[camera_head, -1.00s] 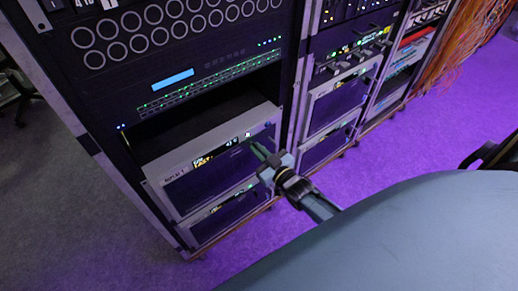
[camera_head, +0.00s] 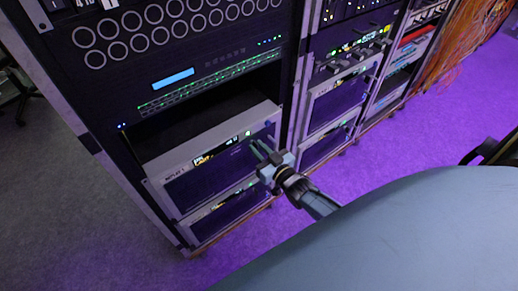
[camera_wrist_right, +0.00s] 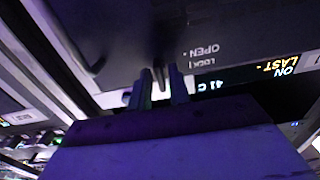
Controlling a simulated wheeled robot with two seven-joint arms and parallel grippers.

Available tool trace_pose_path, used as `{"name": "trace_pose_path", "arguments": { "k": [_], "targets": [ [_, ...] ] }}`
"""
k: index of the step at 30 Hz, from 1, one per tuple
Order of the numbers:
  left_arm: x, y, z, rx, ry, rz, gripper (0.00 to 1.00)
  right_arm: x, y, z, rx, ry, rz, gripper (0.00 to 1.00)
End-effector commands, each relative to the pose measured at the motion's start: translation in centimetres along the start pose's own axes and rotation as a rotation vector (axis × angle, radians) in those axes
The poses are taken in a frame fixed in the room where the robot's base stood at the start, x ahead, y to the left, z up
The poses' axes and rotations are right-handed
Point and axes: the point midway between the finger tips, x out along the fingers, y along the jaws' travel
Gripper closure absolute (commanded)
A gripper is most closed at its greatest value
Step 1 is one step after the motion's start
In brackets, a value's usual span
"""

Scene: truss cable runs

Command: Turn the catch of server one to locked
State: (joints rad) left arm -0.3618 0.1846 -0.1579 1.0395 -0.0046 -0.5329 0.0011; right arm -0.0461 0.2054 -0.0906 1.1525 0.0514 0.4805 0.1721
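Server one (camera_head: 172,190), a grey-framed unit with a dark front and a small lit display, sits low in the left rack. My right gripper (camera_head: 259,147) is at the right part of its front, fingers pointing at the panel. In the right wrist view the fingers (camera_wrist_right: 162,84) stand apart on either side of a narrow dark piece, seemingly the catch (camera_wrist_right: 160,76). Upside-down OPEN and LOCK lettering (camera_wrist_right: 203,55) is beside it. I cannot tell which mark the catch points to. The catch is too small to make out in the head view. My left gripper is not in view.
A similar unit (camera_head: 222,217) sits directly below server one, and a dark empty bay (camera_head: 200,122) is above it. A second rack (camera_head: 335,105) stands close on the right. Orange cables (camera_head: 470,45) hang at the far right. The carpet (camera_head: 415,145) in front is clear.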

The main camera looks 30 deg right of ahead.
Motion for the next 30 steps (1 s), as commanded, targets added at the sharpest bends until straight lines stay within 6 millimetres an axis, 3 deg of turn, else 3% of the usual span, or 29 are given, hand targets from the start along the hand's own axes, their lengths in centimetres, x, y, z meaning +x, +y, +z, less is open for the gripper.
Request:
{"name": "trace_pose_path", "arguments": {
  "k": [14,17,24,30],
  "targets": [
    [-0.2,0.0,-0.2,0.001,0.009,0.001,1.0,-0.8,0.0,0.0,-0.002,-0.002,0.0,0.71],
    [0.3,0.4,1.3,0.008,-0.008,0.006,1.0,-2.3,0.0,0.0,-0.002,-0.004,0.0,0.71],
    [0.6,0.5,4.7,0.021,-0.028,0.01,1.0,-7.8,0.0,-0.1,-0.003,-0.005,0.0,0.71],
    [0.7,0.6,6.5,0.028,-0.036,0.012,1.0,-11.5,0.0,0.0,-0.002,-0.003,0.0,0.71]
  ]
}}
